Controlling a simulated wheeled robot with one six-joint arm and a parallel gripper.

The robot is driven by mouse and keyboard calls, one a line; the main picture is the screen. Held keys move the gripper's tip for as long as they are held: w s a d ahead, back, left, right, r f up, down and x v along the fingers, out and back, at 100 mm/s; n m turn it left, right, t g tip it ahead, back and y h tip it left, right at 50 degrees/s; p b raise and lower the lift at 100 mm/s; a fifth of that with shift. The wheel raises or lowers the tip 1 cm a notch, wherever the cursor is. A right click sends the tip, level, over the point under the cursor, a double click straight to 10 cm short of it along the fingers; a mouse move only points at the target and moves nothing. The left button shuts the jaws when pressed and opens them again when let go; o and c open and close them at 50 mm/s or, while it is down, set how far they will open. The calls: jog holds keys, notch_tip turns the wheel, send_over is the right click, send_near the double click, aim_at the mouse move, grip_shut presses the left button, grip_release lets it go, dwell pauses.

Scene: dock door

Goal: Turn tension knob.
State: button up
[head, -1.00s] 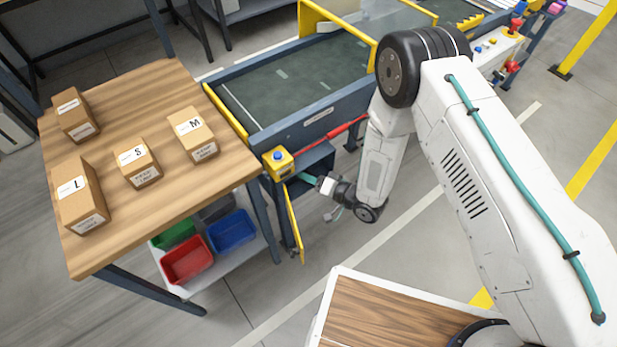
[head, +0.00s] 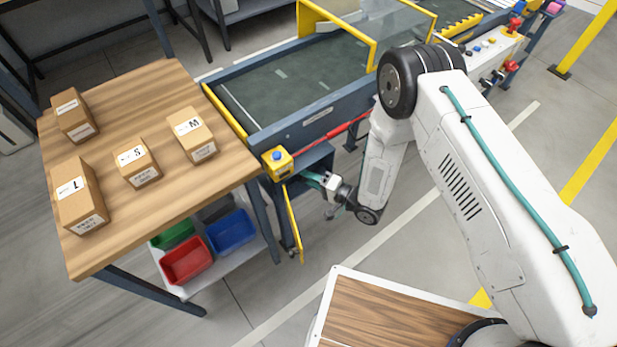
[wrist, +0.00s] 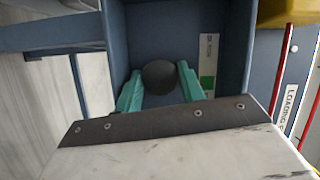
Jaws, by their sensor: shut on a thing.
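The tension knob (wrist: 160,77) is a dark round knob inside a blue-grey open box (wrist: 125,45) in the wrist view. My gripper (wrist: 159,80) has teal fingers, one on each side of the knob, and is shut on it. A white label with a green patch (wrist: 208,65) is on the box's back wall, right of the knob. In the head view my gripper (head: 312,177) reaches into the box (head: 318,156) at the conveyor's near end; the knob is hidden there.
A yellow box with a blue button (head: 277,162) sits beside the opening. A yellow door panel (head: 293,225) hangs open below it. A wooden table (head: 110,120) with several cartons stands left. Red and blue bins (head: 187,260) are under it. A red bar (head: 345,128) runs along the conveyor.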

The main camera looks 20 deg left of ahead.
jog(key=o, duration=1)
jog(key=shift+c, duration=0.2)
